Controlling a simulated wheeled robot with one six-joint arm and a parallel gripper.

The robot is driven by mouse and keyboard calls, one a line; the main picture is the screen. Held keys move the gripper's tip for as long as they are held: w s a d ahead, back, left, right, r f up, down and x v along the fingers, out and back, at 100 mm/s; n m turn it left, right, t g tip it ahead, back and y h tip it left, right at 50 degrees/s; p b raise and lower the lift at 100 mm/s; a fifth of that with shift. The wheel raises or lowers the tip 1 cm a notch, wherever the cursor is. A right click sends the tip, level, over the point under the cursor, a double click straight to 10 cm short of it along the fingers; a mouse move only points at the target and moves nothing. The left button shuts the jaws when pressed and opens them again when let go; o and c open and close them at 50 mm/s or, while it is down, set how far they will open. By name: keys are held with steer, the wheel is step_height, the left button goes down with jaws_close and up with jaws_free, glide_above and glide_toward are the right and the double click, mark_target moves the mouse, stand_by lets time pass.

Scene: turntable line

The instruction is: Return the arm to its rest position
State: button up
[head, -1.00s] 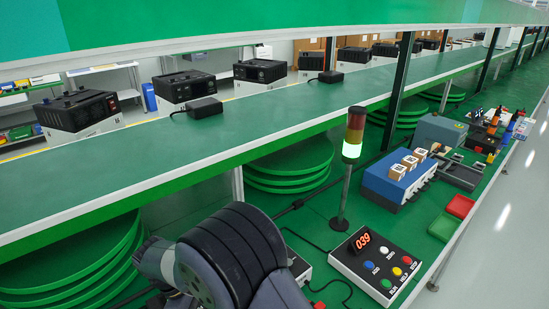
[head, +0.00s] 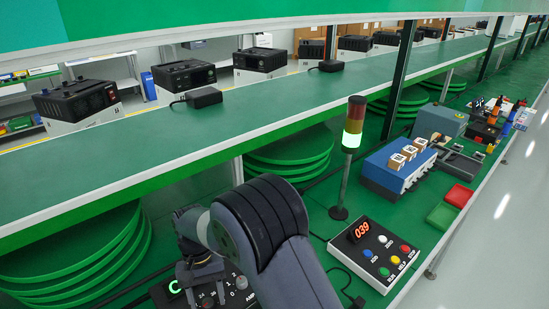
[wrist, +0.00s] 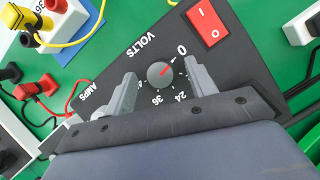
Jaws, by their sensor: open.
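My arm reaches down in the lower middle of the head view, with my gripper (head: 190,268) over a dark control panel (head: 240,283). In the wrist view my gripper (wrist: 157,95) is open, its two grey fingers standing apart on either side of a round grey knob (wrist: 160,75) on the panel. The knob has a red pointer mark and numbers around it, with VOLTS and AMPS lettering. Whether the fingers touch the knob I cannot tell. A red rocker switch (wrist: 208,24) sits on the panel beyond the right finger.
A box with a red 039 display and coloured buttons (head: 376,254) stands right of my arm. A signal tower (head: 352,140) with its green light on rises behind it. The green shelf (head: 270,115) runs above. Red and yellow plugs with cables (wrist: 45,83) lie left in the wrist view.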

steer(key=m+y, duration=0.2)
steer(key=m, duration=0.3)
steer(key=shift+d+m, duration=0.15)
steer(key=shift+m, duration=0.15)
steer(key=m+y, duration=0.1)
steer(key=m, duration=0.1)
steer(key=m+y, duration=0.1)
steer(key=m, duration=0.1)
steer(key=shift+s+d+m+t+b, duration=0.1)
steer(key=shift+m+t+b, duration=0.25)
steer(key=shift+m+t, duration=0.05)
steer(key=shift+d+r, duration=0.1)
